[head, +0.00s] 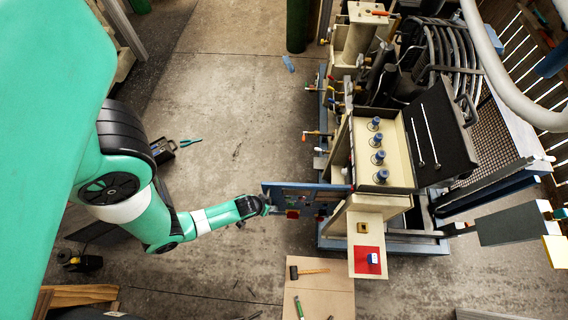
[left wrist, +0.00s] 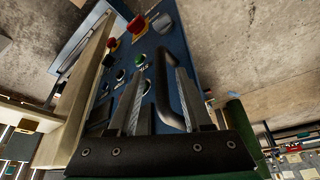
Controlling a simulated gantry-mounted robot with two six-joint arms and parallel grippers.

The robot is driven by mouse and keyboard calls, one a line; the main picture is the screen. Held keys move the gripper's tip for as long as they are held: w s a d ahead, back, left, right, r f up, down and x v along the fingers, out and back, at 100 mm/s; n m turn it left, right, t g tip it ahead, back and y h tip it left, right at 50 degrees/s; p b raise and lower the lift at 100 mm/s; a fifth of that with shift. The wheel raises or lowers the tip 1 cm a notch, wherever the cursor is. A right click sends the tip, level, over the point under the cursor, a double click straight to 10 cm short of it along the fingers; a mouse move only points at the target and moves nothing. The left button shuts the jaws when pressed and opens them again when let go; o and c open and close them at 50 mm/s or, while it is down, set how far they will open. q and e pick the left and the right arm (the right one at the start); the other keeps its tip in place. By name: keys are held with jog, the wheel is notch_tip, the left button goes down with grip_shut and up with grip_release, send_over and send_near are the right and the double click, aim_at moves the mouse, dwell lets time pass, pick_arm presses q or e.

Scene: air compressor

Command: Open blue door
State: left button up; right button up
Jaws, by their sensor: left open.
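The blue door (head: 310,187) is a panel that juts out to the left from the cream compressor cabinet (head: 340,160) in the head view. In the left wrist view the blue door (left wrist: 178,50) fills the middle, with red, green and grey knobs and a dark curved handle (left wrist: 163,85). My left gripper (head: 268,205) is at the door's outer left end. In the left wrist view my left gripper's open fingers (left wrist: 160,85) lie on either side of the handle. I cannot tell whether they touch it. My right gripper is not in view.
A wooden board (head: 325,292) with a hammer (head: 308,271) lies below the door. A cream pedestal with a red panel (head: 368,262) stands to its right. A black toolbox (head: 163,150) sits on the floor near my left arm. The concrete floor left of the compressor is mostly clear.

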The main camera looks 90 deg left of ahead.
pick_arm(q)
jog(key=p+v, duration=0.2)
jog(key=v, duration=0.7)
jog(key=shift+r, duration=0.25)
